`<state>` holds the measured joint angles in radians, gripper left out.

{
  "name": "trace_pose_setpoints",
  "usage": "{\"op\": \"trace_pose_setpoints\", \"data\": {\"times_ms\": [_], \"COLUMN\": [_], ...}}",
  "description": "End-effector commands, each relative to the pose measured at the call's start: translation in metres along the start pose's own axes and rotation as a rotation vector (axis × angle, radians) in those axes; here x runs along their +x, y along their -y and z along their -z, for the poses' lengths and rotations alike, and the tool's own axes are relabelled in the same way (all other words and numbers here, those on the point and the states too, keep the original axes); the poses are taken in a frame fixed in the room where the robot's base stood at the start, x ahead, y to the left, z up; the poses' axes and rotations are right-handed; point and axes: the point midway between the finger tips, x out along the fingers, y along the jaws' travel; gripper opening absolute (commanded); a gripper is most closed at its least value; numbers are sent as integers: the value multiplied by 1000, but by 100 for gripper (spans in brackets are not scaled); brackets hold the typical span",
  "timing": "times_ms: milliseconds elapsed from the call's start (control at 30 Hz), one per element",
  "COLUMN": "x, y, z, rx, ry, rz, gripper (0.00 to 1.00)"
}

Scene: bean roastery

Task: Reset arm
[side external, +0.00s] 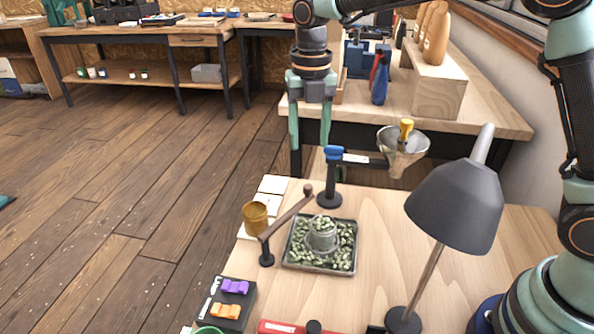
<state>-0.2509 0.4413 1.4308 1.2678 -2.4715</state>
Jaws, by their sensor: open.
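My arm reaches in from the right side of the side external view and over the top. My gripper (309,128) hangs down with two green fingers. The fingers are apart and nothing is between them. It is above the far end of the wooden table (385,225), to the left of the blue-topped stand (331,178). Below and nearer the camera is a dark tray (321,243) of pale green beans. A clear glass jar (322,234) stands among the beans in the tray.
A grey lamp (455,205) rises at the right of the table. A funnel (400,150) is held at the back. An amber cup (255,217) and a wooden-armed post (267,248) stand left of the tray. Purple (235,287) and orange (226,310) pieces lie front left.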

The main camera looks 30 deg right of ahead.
Motion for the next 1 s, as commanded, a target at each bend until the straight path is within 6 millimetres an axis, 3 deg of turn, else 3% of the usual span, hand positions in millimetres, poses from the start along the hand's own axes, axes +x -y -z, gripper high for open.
{"op": "trace_pose_setpoints", "data": {"times_ms": [567,767,1000], "x": [-14,-37,-60], "y": [4,32,76], "z": [1,10,33], "rx": [54,418,1027], "ry": [9,55,94], "rz": [-8,-61,-178], "gripper": [57,57,57]}}
